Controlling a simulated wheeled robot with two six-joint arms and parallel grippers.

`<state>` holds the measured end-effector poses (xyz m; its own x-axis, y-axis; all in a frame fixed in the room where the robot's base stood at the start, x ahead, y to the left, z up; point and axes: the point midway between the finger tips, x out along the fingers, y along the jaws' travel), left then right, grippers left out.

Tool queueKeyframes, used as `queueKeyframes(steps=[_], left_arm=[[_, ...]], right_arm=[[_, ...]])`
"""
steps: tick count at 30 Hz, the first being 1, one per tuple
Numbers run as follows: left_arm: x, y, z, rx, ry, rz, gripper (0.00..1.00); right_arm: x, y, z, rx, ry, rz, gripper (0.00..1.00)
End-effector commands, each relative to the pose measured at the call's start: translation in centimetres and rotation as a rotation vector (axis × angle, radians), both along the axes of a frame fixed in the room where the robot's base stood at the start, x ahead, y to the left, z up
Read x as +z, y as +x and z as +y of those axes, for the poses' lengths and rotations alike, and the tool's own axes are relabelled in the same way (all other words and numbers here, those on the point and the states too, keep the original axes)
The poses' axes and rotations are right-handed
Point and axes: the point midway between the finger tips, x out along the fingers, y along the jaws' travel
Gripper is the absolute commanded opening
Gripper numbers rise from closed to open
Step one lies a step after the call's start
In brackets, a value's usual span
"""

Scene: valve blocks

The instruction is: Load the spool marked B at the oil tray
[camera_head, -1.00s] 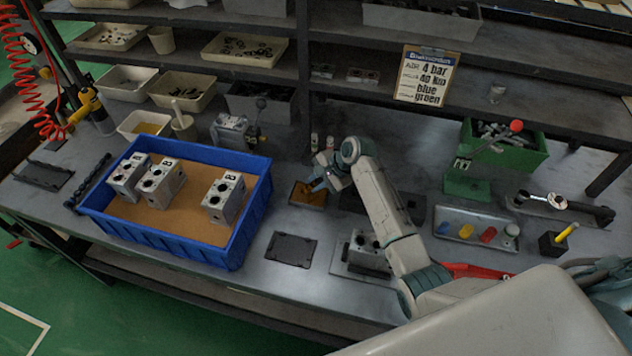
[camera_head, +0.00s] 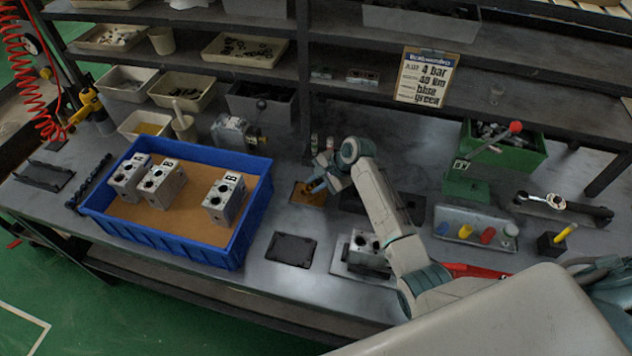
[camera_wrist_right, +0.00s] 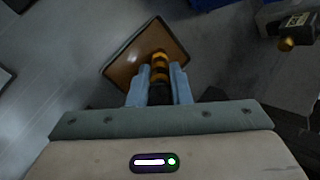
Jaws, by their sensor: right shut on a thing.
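The oil tray (camera_head: 302,201) is a small square dish with brown oil, lying on the bench just right of the blue crate. It also shows in the wrist view (camera_wrist_right: 122,72). My right gripper (camera_head: 318,185) points down at the tray and is shut on a spool (camera_wrist_right: 159,66) with golden-orange and dark bands. The spool's lower end is over or in the oil; I cannot tell whether it touches. No letter on the spool can be read. My left gripper is out of view.
The blue crate (camera_head: 160,238) holds valve blocks. Another valve block (camera_head: 367,252) stands on a plate near the front edge. A dark flat pad (camera_head: 291,249) lies between them. Colored pieces sit in a tray (camera_head: 475,240) at the right, near a green lever device (camera_head: 468,182).

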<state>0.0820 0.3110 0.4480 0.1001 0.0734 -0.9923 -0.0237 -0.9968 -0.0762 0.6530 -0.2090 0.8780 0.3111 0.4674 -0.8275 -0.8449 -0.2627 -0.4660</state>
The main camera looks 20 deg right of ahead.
Motion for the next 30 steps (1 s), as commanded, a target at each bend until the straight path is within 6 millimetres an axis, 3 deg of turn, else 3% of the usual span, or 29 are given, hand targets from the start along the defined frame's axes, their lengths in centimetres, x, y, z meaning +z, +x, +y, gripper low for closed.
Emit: queueKeyframes(steps=[3,19,30], left_arm=[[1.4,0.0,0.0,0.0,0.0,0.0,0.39],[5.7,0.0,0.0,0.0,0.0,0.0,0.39],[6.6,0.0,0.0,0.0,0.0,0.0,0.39]], right_arm=[[1.4,0.1,0.0,0.0,0.001,-0.003,0.0],[5.1,0.2,0.0,0.0,0.001,-0.005,0.0],[6.9,0.2,0.0,0.0,0.0,-0.006,0.0]])
